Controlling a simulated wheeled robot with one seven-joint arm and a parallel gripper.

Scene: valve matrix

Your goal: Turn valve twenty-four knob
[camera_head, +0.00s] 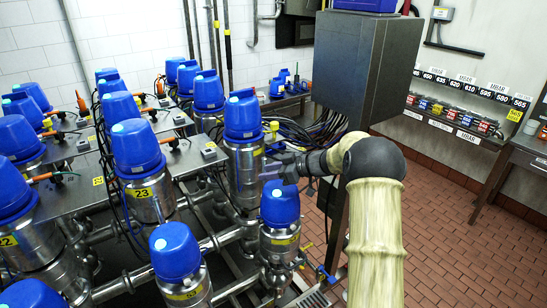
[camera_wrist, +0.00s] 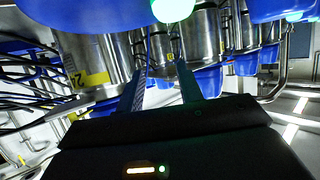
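A tall steel valve with a blue cap (camera_head: 243,115) stands mid-picture in the head view. It has a small yellow label too small to read; the valve to its left is labelled 23. My gripper (camera_head: 268,172) is beside this valve's steel body, below its cap; contact cannot be told. In the wrist view, my two fingers (camera_wrist: 160,88) are spread apart with nothing between them. A blue cap (camera_wrist: 85,14) and a steel body with a yellow label (camera_wrist: 97,79) starting with 2 are close by at upper left. I cannot make out a separate knob.
The valve labelled 23 (camera_head: 140,165) and several other blue-capped valves fill the left. A shorter blue-capped valve (camera_head: 280,220) stands just below my gripper. A grey cabinet (camera_head: 365,65) stands behind my arm. Brick-tiled floor (camera_head: 455,220) is open at right.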

